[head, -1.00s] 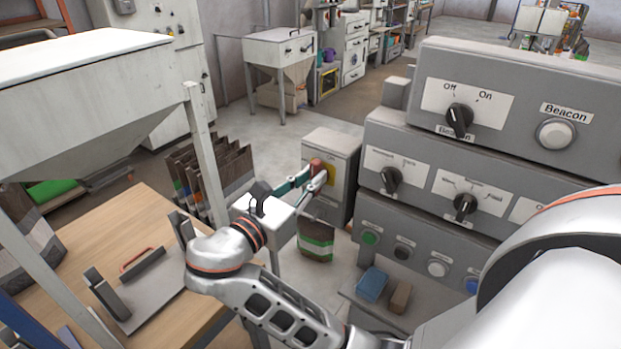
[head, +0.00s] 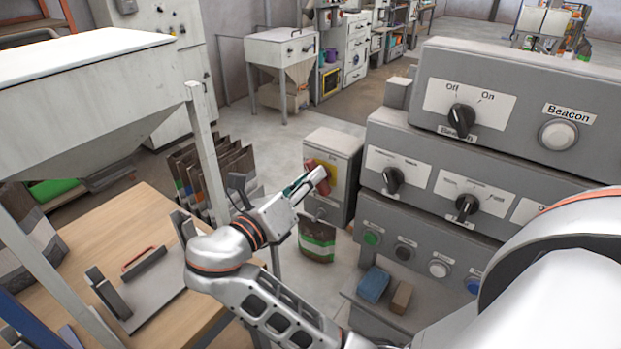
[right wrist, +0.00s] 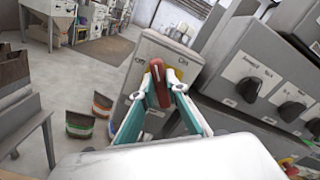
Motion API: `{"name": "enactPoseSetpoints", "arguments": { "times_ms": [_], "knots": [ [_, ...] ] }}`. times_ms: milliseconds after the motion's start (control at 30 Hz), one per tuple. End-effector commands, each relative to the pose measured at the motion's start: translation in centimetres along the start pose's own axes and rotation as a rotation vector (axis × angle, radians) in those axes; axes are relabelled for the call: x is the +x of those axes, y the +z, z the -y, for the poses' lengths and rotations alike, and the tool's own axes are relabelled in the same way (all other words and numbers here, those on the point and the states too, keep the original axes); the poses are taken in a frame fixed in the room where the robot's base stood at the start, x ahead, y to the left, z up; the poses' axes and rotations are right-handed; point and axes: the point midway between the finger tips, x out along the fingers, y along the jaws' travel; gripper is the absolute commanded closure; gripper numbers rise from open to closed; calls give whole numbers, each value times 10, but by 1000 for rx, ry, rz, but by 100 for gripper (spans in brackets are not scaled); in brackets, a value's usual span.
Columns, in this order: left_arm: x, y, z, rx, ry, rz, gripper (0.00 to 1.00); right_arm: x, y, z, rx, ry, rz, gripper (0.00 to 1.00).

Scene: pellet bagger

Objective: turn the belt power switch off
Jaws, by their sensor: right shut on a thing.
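The belt power switch is a grey box (head: 341,158) with a yellow plate and a red handle (head: 318,180) on its front. My right gripper (head: 310,187) reaches it from the left side of the head view and is shut on the red handle. In the right wrist view the red handle (right wrist: 158,84) sits between the two fingertips of my right gripper (right wrist: 163,88), in front of the box (right wrist: 188,62). Labels flank the handle there, but they are too small to read surely. My left gripper is not in view.
The stepped control panel (head: 500,190) with black knobs and coloured buttons stands close on the right. A wooden table (head: 150,285) and a hopper (head: 90,90) are at left. A filled bag (head: 317,242) stands below the switch box.

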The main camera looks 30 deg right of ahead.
Motion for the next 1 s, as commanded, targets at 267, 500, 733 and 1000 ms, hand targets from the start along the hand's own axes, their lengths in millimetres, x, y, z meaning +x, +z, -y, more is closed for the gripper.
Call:
{"name": "enactPoseSetpoints", "arguments": {
  "times_ms": [267,500,733,1000],
  "knots": [
    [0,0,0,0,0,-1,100,1,0,-2,-263,-1,-1,100],
    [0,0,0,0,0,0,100,1,-1,-4,-490,-2,-2,100],
    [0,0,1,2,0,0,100,1,-2,-5,-686,-2,-2,100],
    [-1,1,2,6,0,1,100,1,-3,-6,-851,-3,-2,100]
  ]
}}
